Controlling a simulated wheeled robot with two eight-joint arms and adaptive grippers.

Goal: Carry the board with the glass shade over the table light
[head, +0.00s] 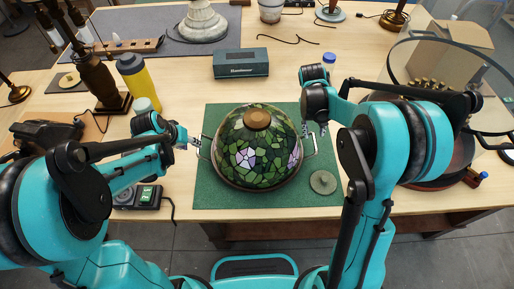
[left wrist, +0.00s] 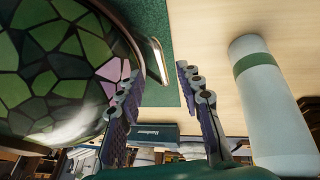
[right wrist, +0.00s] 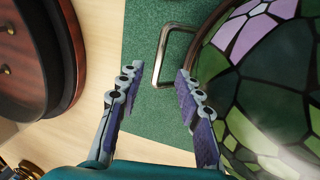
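The glass shade (head: 255,150), a green leaded dome with lilac flowers and a brown cap, sits on the green mat. The board under it is mostly hidden; metal handles stick out at its left (head: 203,148) and right (head: 313,146). My left gripper (head: 193,143) is open beside the left handle, which shows ahead of its parted fingers in the left wrist view (left wrist: 158,62). My right gripper (head: 314,130) is open at the right handle, which shows just beyond its fingers in the right wrist view (right wrist: 163,55). Neither gripper holds anything. I cannot tell which lamp is the table light.
A grey disc (head: 323,182) lies on the mat (head: 225,199). A white lamp base (head: 202,24) stands at the back on a grey mat. A yellow bottle (head: 137,78) and meter (head: 138,196) are left; a dark box (head: 241,64) is behind. A large round fixture stands right.

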